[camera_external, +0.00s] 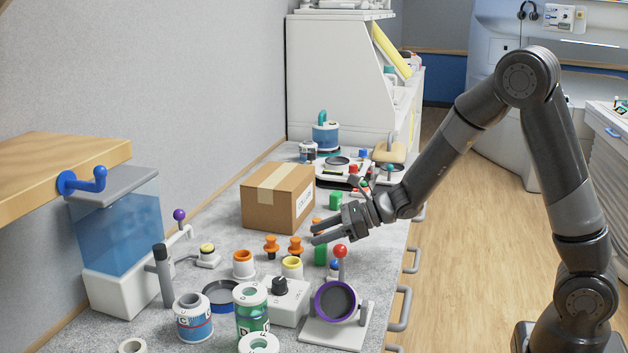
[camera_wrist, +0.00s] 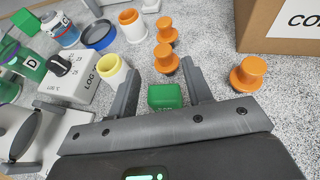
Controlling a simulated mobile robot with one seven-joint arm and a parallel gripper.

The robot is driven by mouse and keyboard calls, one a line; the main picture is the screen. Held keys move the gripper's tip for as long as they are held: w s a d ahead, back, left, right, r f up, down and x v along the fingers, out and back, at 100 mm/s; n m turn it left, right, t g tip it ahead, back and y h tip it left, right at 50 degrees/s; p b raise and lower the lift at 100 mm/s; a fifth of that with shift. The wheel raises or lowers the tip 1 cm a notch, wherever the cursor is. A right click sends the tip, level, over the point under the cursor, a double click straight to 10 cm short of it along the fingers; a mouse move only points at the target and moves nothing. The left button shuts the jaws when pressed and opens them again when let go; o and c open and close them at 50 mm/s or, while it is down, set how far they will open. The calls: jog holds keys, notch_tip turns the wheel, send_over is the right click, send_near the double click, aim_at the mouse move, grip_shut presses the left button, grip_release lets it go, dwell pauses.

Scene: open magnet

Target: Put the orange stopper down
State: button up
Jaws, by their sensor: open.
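Three orange stoppers stand upright on the grey worktop. In the external view two are side by side, a left one (camera_external: 271,246) and a right one (camera_external: 296,246); a third (camera_external: 317,226) is partly hidden behind my gripper (camera_external: 315,233). The wrist view shows two beyond the fingertips, a far one (camera_wrist: 166,30) and a nearer one (camera_wrist: 166,59), and one to the right (camera_wrist: 248,74). My gripper (camera_wrist: 158,84) is open, with no stopper held. A green block (camera_wrist: 165,97) shows between the fingers; it appears to be on the worktop below.
A cardboard box (camera_external: 278,198) stands behind the stoppers. White jars with orange (camera_external: 243,263) and yellow (camera_external: 292,267) rims, a dial box (camera_external: 285,300) and a red-knobbed lever (camera_external: 340,252) crowd the front. Bare worktop shows between the right stopper and the others in the wrist view.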

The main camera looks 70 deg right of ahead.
aim_at(302, 249)
jog(key=shift+d+x, duration=0.1)
jog(key=shift+x, duration=1.3)
jog(key=shift+d+x, duration=0.15)
jog(key=shift+x, duration=1.2)
jog(key=shift+w, duration=0.1)
grip_shut()
